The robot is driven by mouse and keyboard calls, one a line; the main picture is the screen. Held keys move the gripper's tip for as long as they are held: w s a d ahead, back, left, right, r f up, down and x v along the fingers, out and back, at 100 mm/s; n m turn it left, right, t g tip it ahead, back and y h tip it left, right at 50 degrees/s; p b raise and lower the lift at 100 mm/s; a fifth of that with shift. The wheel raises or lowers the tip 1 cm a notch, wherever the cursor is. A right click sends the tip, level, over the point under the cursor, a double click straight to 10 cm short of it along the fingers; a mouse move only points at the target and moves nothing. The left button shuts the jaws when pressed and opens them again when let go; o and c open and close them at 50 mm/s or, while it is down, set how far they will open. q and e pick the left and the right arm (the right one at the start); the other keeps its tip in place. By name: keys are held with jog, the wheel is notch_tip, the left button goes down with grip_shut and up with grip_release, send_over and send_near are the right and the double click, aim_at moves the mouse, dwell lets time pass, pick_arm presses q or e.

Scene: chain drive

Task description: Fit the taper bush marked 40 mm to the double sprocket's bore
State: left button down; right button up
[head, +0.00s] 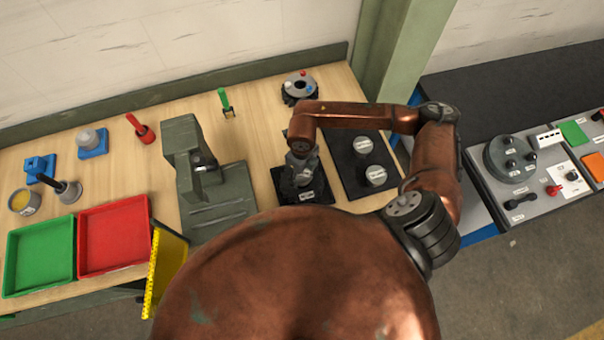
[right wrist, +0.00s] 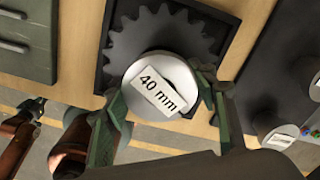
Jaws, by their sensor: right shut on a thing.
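The taper bush marked 40 mm (right wrist: 160,85) is a pale round piece with its label facing the right wrist camera. My right gripper (right wrist: 158,105) is shut on it, one green finger on each side. The dark toothed sprocket (right wrist: 125,42) lies behind the bush, on a dark square plate. The bush covers the sprocket's bore, and I cannot tell whether it is in the bore or above it. In the head view my right gripper (head: 302,165) points down over the same dark plate (head: 318,193). My left gripper is not in view.
Two pale labelled pieces stand on a dark mat (head: 345,162) right of the sprocket. A grey-green press (head: 187,155) stands to the left. A red tray (head: 112,245) and a green tray (head: 40,255) lie farther left. A dark round part (head: 299,90) with coloured knobs is behind.

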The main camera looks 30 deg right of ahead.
jog(key=shift+b, duration=0.4)
dwell(0.8)
jog(key=shift+f+b, duration=1.05)
jog(key=shift+f, duration=0.2)
jog(key=o, duration=1.8)
notch_tip(320, 180, up, 12)
jog(key=shift+r, duration=0.1)
